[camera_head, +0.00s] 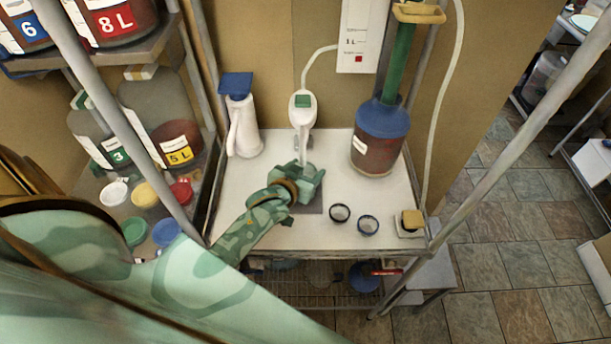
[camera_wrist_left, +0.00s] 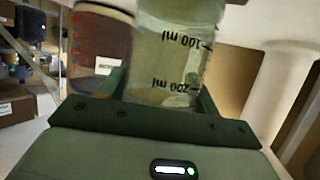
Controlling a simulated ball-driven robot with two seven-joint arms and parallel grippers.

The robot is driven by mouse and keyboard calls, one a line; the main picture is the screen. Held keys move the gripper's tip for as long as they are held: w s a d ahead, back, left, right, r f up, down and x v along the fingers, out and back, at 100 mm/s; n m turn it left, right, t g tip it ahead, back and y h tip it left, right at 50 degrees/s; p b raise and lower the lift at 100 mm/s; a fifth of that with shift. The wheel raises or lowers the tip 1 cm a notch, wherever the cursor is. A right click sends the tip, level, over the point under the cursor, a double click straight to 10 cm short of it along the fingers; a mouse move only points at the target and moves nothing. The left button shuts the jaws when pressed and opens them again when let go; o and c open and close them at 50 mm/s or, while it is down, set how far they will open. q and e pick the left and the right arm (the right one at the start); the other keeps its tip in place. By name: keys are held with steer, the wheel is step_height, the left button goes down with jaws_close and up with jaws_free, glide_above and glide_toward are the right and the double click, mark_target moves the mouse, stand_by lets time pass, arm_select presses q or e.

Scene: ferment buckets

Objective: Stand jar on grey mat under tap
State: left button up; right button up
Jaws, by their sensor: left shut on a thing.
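My left gripper (camera_head: 311,178) is shut on a clear jar (camera_head: 308,168) under the white tap (camera_head: 302,112). Only a little of the jar shows in the head view, as the gripper covers most of it. In the left wrist view the jar (camera_wrist_left: 172,50) is between the jaws, with black 100 ml and 200 ml marks that appear upside down. The grey mat (camera_head: 313,208) is mostly hidden below the gripper. I cannot tell whether the jar's base touches the mat. My right gripper is out of view.
A blue-topped jar with dark red liquid (camera_head: 375,150) stands right on the white table (camera_head: 240,220). A white bottle with a blue top (camera_head: 242,125) stands left of the tap. Two dark rings (camera_head: 340,213) lie to the right. Thin metal posts (camera_head: 500,125) frame the table.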

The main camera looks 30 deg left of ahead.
arm_select(q)
step_height(320, 180, down, 2)
steer(key=shift+f, duration=0.1)
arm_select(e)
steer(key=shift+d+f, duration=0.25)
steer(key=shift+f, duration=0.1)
arm_select(q)
steer(key=shift+f, duration=0.15)
steer(key=o, duration=1.1)
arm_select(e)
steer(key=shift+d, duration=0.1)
arm_select(q)
steer(key=p+v, duration=0.1)
steer(key=v, duration=1.1)
steer(key=shift+s, duration=0.1)
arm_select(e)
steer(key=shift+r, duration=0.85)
